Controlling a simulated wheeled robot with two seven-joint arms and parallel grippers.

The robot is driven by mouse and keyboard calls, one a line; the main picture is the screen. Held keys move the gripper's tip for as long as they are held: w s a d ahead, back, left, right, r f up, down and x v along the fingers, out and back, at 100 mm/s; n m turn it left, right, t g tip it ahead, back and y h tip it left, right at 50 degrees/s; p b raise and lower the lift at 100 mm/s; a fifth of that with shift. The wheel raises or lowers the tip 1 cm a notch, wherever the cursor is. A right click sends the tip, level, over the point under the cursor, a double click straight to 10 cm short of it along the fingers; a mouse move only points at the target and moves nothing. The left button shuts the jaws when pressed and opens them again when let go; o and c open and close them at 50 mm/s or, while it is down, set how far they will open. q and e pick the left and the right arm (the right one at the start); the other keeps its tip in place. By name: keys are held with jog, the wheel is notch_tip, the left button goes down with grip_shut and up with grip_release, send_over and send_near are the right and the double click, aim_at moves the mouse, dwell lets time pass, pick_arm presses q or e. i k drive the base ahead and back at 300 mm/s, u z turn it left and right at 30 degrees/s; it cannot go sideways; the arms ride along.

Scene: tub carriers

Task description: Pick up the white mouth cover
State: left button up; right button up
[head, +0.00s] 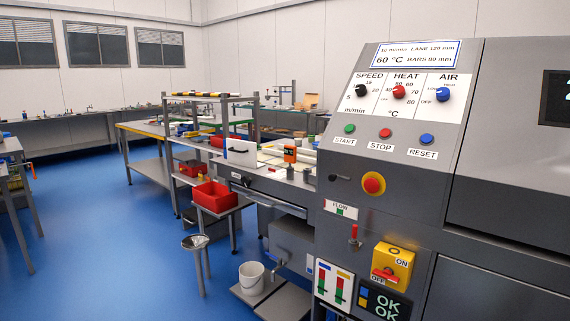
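A white upright panel with a dark handle (248,157), which looks like the white mouth cover, stands at the left end of the grey machine, beyond the control panel. Its lower edge meets the machine's bed. I cannot tell how it is fixed. Neither of my grippers shows in the head view.
The grey machine (410,190) with knobs and buttons fills the right side. Blue floor (110,250) is open at left.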

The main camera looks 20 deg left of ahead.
aim_at(242, 152)
jog(key=z, duration=1.55)
jog(key=i, duration=1)
jog(key=u, duration=2.95)
